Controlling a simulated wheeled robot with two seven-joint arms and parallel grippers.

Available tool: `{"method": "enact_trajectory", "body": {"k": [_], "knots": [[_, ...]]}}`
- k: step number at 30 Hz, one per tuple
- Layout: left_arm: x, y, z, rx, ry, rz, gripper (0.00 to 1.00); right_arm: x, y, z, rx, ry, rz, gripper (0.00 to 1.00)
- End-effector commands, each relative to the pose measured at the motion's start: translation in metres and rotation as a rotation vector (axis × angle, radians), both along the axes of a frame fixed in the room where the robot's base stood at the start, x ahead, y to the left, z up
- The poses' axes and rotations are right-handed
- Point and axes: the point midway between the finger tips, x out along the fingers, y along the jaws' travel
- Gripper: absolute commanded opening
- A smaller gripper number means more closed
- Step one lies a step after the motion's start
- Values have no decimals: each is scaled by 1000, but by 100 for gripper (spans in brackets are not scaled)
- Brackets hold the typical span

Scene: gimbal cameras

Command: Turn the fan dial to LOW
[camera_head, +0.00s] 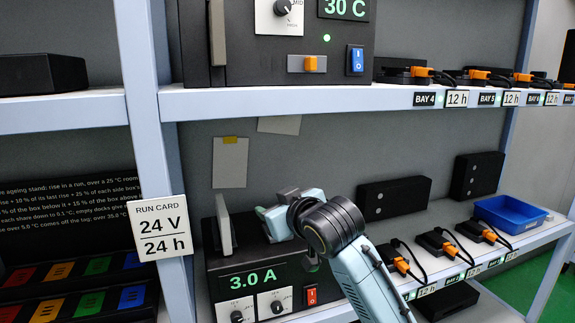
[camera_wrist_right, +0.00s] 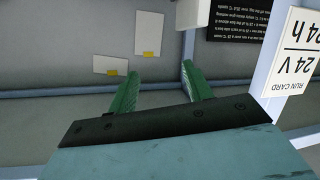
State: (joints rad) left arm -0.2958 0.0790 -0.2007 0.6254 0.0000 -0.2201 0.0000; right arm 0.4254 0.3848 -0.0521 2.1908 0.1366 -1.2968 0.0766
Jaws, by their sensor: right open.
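A black unit on the upper shelf has a dial (camera_head: 283,8) on a white plate, cut by the top edge. Part of the text "MID" shows beside it; I cannot tell whether this is the fan dial or read its setting. My right gripper (camera_head: 265,217) is below that shelf, above the lower black unit (camera_head: 225,258) and beside its upright grey handle. In the right wrist view its green fingers (camera_wrist_right: 160,85) are apart with nothing between them. The lower unit has two small dials (camera_head: 237,316) (camera_head: 277,307), their labels too small to read. My left gripper is out of view.
The upper shelf edge (camera_head: 300,99) lies above my right arm, and a post with a run card (camera_head: 162,228) stands to the left. Orange-plugged devices (camera_head: 400,266) with cables and a blue bin (camera_head: 510,214) are on the right.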

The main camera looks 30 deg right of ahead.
Motion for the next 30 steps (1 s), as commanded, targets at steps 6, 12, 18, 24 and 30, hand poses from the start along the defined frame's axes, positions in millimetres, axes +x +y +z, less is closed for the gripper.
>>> {"method": "enact_trajectory", "body": {"k": [6, 12, 18, 24, 30], "knots": [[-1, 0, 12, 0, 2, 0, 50, -47, -14, 214, -49, -396, -17, 50], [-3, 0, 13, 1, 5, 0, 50, -86, -25, 302, -65, -592, -31, 50], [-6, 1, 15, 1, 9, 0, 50, -95, -28, 328, -67, -646, -36, 50], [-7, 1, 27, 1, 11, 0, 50, -68, -31, 341, -67, -644, -36, 50], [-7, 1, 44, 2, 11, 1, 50, -27, -35, 358, -65, -644, -35, 50]]}}
